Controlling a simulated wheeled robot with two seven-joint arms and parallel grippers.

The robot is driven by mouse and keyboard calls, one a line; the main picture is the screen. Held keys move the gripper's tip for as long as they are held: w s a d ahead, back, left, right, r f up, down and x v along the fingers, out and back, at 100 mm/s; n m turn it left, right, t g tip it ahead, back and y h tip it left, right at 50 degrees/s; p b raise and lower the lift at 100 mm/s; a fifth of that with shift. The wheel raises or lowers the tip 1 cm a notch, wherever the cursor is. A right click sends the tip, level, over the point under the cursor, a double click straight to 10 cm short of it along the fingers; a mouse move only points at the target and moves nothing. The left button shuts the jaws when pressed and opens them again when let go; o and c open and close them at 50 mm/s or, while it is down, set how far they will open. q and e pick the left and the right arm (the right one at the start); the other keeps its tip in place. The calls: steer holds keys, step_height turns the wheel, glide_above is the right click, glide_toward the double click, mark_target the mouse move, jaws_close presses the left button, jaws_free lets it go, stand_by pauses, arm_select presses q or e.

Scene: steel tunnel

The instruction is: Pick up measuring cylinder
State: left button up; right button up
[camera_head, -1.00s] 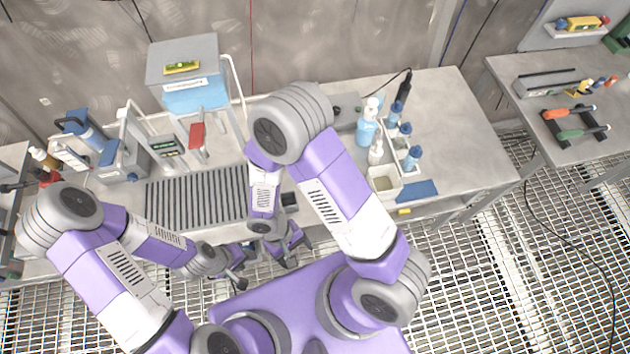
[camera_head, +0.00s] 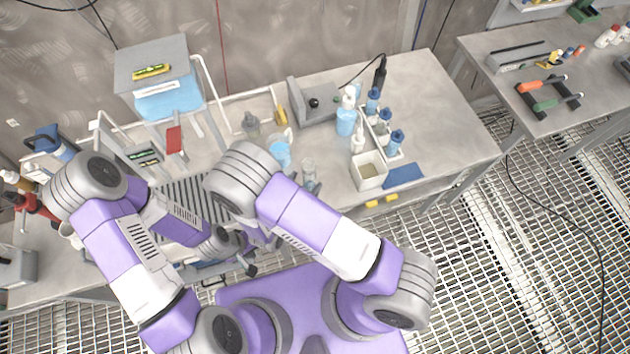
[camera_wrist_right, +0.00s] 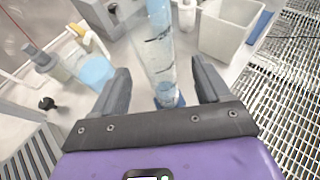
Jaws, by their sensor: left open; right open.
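The measuring cylinder (camera_wrist_right: 160,50) is clear, with dark marks and a blue base. In the right wrist view it stands between the two fingers of my right gripper (camera_wrist_right: 163,80), with a gap on each side. The gripper is open and holds nothing. In the head view a clear, narrow vessel that looks like the cylinder (camera_head: 309,172) stands near the bench's front edge, just beyond my right arm.
A beaker of blue liquid (camera_head: 280,152) and a grey-capped bottle (camera_head: 251,127) stand left of the cylinder. A white open box (camera_head: 368,172), a blue wash bottle (camera_head: 346,118) and a bottle rack (camera_head: 394,143) stand to its right. The bench's right end is clear.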

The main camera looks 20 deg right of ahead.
mark_target(312, 160)
steer(key=x, duration=0.6)
steer(key=shift+w+f+p, duration=0.1)
steer(key=shift+f+p, duration=0.3)
steer(key=shift+c, duration=0.2)
steer(key=c, duration=1.1)
steer(key=shift+o, duration=0.2)
steer(key=shift+r, duration=0.15)
step_height(312, 160, up, 10)
steer(key=shift+f, duration=0.1)
